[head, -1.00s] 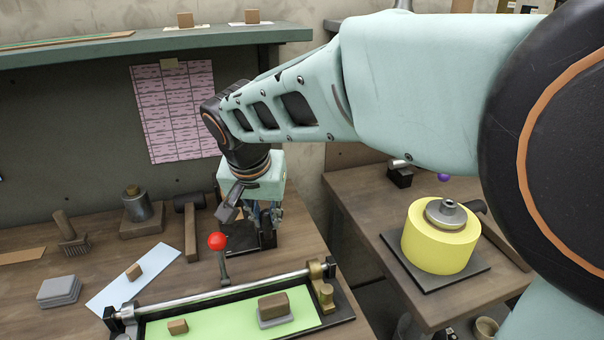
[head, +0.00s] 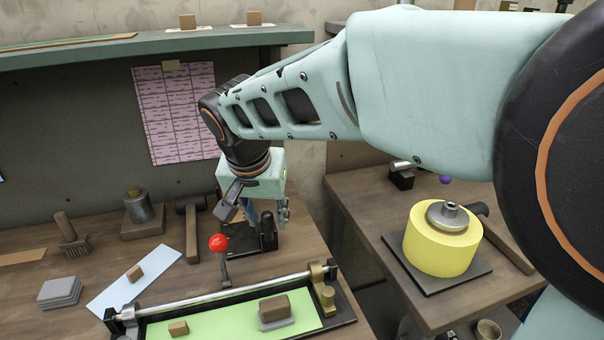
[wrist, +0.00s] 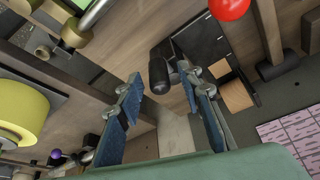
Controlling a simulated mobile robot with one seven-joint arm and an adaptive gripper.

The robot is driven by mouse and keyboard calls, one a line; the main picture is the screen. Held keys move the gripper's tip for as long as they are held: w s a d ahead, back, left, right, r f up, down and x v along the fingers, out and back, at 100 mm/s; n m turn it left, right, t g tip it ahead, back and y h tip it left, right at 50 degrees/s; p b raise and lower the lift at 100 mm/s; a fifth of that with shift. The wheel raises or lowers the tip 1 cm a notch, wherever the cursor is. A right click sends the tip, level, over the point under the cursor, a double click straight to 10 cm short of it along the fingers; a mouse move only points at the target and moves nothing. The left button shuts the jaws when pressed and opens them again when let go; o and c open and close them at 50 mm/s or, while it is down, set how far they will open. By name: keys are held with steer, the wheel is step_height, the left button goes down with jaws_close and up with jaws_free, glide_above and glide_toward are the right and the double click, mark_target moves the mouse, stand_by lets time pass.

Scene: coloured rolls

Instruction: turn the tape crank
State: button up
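A black crank-like fitting (head: 268,229) stands on a dark base plate on the bench, below my gripper. In the wrist view its rounded black end (wrist: 159,76) shows close to the fingertips, between them in the picture. I cannot tell whether a finger touches it. My gripper (head: 268,213) points down over it. In the wrist view the gripper (wrist: 160,84) has its two blue fingers apart, with nothing clamped between them. A yellow roll (head: 442,248) sits on a dark plate on the right bench, with a grey metal hub on top.
A red ball-topped lever (head: 219,243) rises just left of my gripper, beside a metal rod (head: 215,293). In front lies a green strip (head: 220,321) with brown blocks. A gap separates the benches.

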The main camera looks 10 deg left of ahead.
steer(key=v, duration=0.7)
steer(key=shift+f, duration=0.1)
